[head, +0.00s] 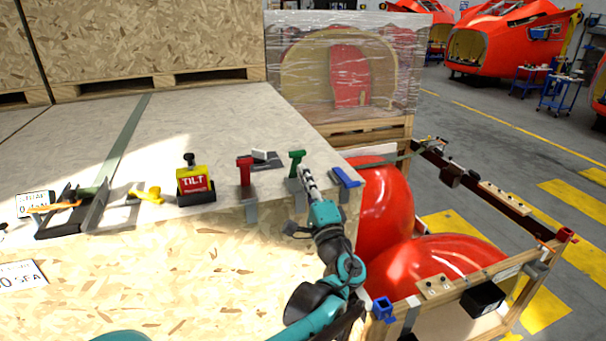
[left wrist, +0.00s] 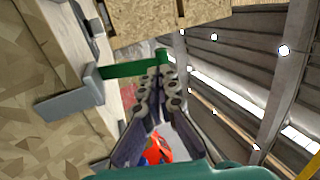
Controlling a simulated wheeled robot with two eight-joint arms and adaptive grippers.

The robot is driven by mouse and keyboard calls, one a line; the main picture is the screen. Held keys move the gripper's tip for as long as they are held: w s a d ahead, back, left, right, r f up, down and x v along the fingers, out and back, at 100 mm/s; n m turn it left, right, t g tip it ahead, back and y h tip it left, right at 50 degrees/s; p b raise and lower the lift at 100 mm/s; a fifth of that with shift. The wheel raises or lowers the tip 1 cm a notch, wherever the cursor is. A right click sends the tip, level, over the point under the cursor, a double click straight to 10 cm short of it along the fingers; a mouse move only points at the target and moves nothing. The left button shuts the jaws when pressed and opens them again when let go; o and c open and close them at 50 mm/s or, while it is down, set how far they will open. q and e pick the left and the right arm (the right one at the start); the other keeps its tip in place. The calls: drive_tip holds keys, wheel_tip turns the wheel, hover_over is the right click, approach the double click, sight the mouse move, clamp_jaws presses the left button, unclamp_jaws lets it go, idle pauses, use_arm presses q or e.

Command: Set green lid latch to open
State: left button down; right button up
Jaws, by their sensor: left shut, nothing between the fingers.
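The green latch (head: 296,158) stands at the near edge of the large crate's grey top, left of the blue latch. Its green handle (left wrist: 133,69) also shows in the left wrist view, sticking out from a grey bracket (left wrist: 72,116). My left gripper (head: 304,174) is shut and empty, its tips right beside the green latch. In the left wrist view, the fingertips (left wrist: 160,78) are at the free end of the green handle; I cannot tell whether they touch. My right gripper is not in view.
A red latch (head: 245,168) and a yellow TILT box (head: 194,183) stand to the left on the crate edge. A blue latch (head: 345,177) is just right of my gripper. Red nosecone parts (head: 430,262) sit in a wooden frame at right.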

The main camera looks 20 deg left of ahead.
use_arm(q)
drive_tip(key=b+v, duration=0.2)
drive_tip(key=v, duration=0.9)
drive_tip(key=s+a+f+n+g+h+b, duration=0.1)
drive_tip(key=s+a+f+n+g+b, duration=0.2)
drive_tip(key=f, duration=0.5)
drive_tip(key=s+a+f+g+h+b, duration=0.1)
drive_tip(key=a+f+g+b, duration=0.1)
drive_tip(key=a+f+b, duration=0.5)
drive_tip(key=s+a+f+n+g+h+b, duration=0.1)
drive_tip(key=s+a+f+n+g+b, duration=0.15)
drive_tip(key=f, duration=0.75)
drive_tip(key=s+d+f+n+g+h+b, duration=0.1)
drive_tip(key=s+d+f+n+h+b, duration=0.1)
drive_tip(key=f, duration=0.7)
drive_tip(key=s+d+f+n+g+h+b, duration=0.1)
drive_tip(key=s+d+f+h+b, duration=0.1)
drive_tip(key=s+f+h+b, duration=0.2)
drive_tip(key=s+d+f+n+g+h+b, duration=0.1)
drive_tip(key=s+f+b, duration=0.5)
drive_tip(key=f, duration=0.7)
drive_tip(key=shift+d+f+n+g+h+b, duration=0.35)
drive_tip(key=shift+d+n+h+b, duration=0.55)
drive_tip(key=shift+h+b, duration=0.35)
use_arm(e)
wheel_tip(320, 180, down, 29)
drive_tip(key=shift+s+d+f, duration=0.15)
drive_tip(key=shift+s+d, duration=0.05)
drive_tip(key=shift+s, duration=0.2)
